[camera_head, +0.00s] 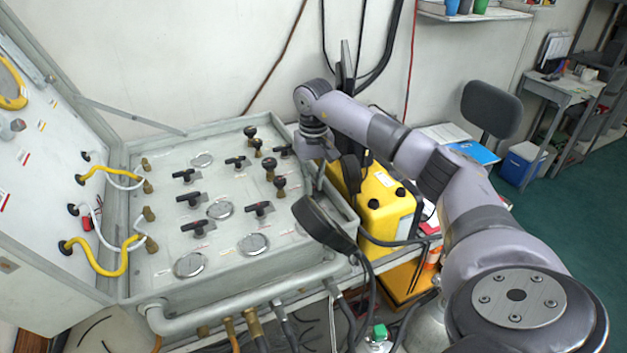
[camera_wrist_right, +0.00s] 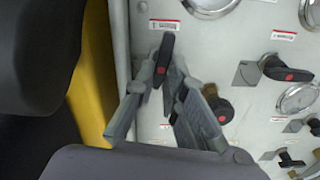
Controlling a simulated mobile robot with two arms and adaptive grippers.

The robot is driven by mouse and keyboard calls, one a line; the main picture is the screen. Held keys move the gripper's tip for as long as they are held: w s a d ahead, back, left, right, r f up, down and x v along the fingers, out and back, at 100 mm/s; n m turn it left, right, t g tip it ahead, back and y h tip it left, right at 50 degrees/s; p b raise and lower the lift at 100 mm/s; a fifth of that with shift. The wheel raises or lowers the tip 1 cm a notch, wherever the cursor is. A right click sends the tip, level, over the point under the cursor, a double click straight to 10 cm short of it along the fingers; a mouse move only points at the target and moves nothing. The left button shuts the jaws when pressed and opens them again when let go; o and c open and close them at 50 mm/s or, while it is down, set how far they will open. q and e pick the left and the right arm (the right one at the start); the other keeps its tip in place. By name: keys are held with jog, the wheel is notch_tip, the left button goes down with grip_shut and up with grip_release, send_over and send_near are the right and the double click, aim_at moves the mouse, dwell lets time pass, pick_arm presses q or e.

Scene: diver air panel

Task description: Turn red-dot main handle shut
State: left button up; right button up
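In the right wrist view, a black lever handle with a red dot (camera_wrist_right: 167,48) stands near the panel's edge, long side roughly up and down in the picture. The two grey fingers of my right gripper (camera_wrist_right: 161,80) reach down on either side of it, tips very close to it. I cannot tell whether they press on it. In the head view my right gripper (camera_head: 318,175) is low over the right side of the panel (camera_head: 165,240) and hides what is under it. My left gripper is not in view.
Other black handles with red dots, one of them (camera_wrist_right: 287,69) right of the gripper, and a round knob (camera_wrist_right: 217,106) close beside the right finger. A yellow case (camera_head: 385,205) stands against the panel's right side. Yellow hoses (camera_head: 100,262) are at the left.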

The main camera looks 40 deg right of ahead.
grip_shut()
jog(key=m, duration=0.3)
jog(key=shift+d+m, duration=0.1)
jog(key=shift+m, duration=0.3)
jog(key=m, duration=0.3)
jog(key=shift+s+m, duration=0.1)
jog(key=shift+m, duration=0.2)
jog(key=m, duration=0.4)
jog(key=shift+s, duration=0.1)
jog(key=shift+m, duration=2.2)
